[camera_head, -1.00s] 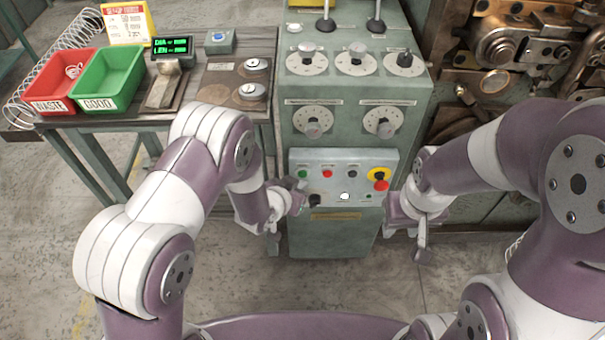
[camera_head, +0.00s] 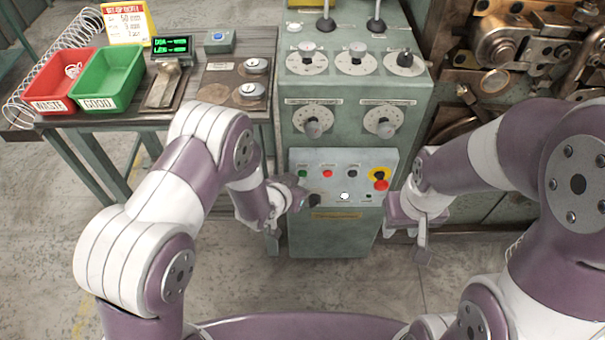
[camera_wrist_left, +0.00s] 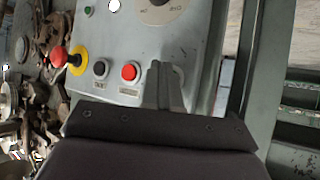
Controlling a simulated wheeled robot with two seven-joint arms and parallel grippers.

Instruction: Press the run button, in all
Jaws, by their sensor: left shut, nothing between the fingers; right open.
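The control panel (camera_head: 335,160) on the front of the green cabinet carries a row of buttons. A green button (camera_head: 303,174) is at its left, then a red button (camera_head: 327,174) and a black button (camera_head: 352,172). My left gripper (camera_head: 302,194) is shut and empty, just below the green button; contact cannot be told. In the left wrist view its closed fingers (camera_wrist_left: 163,78) point at the panel, right of the red button (camera_wrist_left: 129,72), and hide the spot where the green button sits. My right gripper (camera_head: 409,240) is open and empty, right of the panel and below it.
A red emergency stop on yellow (camera_head: 380,179) sits at the panel's right end. A white button or lamp (camera_head: 345,196) and a dark knob (camera_head: 315,200) are lower down. Dials (camera_head: 313,124) are above. A red bin (camera_head: 68,82) and a green bin (camera_head: 108,80) stand on the left table.

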